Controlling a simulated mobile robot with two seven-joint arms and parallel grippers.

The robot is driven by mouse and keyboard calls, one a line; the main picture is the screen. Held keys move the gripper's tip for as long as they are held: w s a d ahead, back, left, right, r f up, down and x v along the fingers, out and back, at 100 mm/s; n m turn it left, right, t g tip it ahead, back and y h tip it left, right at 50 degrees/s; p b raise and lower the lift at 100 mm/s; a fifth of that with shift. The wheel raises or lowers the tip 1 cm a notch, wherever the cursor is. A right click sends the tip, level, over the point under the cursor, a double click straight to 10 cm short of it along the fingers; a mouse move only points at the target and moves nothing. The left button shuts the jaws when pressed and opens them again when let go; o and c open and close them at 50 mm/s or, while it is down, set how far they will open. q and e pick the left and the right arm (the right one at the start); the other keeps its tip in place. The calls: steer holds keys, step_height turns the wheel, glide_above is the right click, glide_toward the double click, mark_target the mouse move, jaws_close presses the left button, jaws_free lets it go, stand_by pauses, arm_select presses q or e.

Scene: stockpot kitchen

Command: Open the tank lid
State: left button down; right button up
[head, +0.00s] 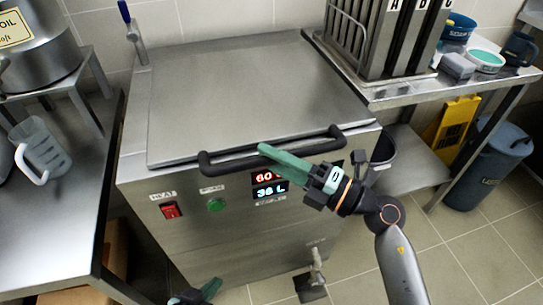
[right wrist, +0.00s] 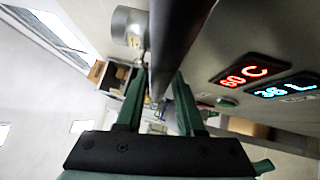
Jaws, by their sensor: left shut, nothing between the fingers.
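The steel tank's flat lid (head: 250,90) lies closed on the tank (head: 140,195). A black bar handle (head: 225,163) runs along the lid's front edge. My right gripper (head: 275,158) is at the handle, its green fingers reaching over the bar near the middle. In the right wrist view the dark handle (right wrist: 180,40) runs between the two spread fingers (right wrist: 158,90), with some gap visible beside it. My left gripper (head: 203,292) is low at the bottom edge, in front of the tank, shut and empty, only partly in view.
The tank front has a red heat switch (head: 170,210), a green button (head: 216,205) and lit displays (head: 269,182). A steel table with a jug (head: 42,150) stands left. A rack (head: 370,40) stands on the right-hand shelf table (head: 400,92), close to the lid's right side.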

steer(key=shift+a, duration=0.1)
steer(key=shift+c, duration=0.4)
jaws_close()
stand_by(1.0)
